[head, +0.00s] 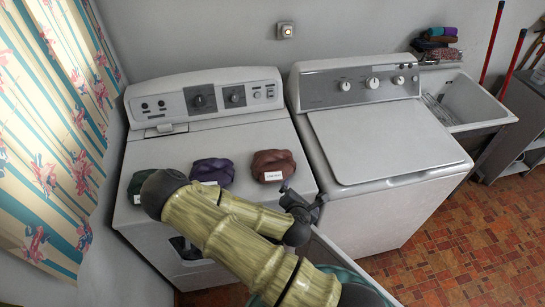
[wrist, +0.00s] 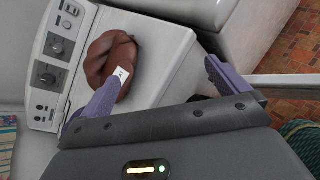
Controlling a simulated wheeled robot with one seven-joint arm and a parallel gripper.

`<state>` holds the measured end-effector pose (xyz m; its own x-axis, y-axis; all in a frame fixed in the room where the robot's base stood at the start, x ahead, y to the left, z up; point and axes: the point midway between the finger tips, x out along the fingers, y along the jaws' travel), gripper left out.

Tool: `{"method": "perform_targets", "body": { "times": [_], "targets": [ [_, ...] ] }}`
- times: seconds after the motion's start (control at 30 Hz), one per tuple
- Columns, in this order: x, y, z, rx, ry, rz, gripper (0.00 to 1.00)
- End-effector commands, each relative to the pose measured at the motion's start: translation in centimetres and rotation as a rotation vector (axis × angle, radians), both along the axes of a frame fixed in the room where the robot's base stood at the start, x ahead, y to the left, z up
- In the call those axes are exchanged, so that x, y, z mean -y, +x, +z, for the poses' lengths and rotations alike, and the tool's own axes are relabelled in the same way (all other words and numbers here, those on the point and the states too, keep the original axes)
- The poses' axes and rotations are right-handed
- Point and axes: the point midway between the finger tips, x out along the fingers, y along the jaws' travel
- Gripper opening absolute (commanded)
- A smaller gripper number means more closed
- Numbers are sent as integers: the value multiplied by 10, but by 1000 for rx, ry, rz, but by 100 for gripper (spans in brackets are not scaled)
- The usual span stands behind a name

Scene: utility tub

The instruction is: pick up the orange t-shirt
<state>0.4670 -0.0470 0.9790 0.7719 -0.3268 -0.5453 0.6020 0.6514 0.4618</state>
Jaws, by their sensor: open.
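A rust-brown folded cloth bundle (head: 273,165) with a white label lies on the right part of the left machine's top. It is the nearest in colour to an orange t-shirt. It also shows in the wrist view (wrist: 108,55), partly behind one purple finger. My gripper (head: 304,197) is at the front right edge of that machine, to the right of and nearer than the bundle. In the wrist view my gripper (wrist: 161,74) has its two fingers wide apart, with nothing held between them. Whether the left finger touches the bundle is unclear.
A purple bundle (head: 213,171) and a dark green bundle (head: 146,184), partly behind my arm, lie left on the same machine (head: 240,133). A washer (head: 385,137) with a bare lid stands right. Beyond are a sink (head: 468,101) and folded cloths (head: 436,42).

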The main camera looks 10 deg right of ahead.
Motion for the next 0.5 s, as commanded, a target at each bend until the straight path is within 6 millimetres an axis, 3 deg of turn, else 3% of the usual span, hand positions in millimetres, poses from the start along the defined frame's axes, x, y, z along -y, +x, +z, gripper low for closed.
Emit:
{"method": "perform_targets", "body": {
  "times": [0.03, 0.2, 0.33, 0.5],
  "targets": [
    [-4, 4, 15, 2, -91, 100, 100],
    [-27, 17, 43, 34, -366, 419, 100],
    [-43, 21, 55, 54, -504, 584, 100],
    [-52, 23, 58, 66, -557, 648, 100]
  ]
}}
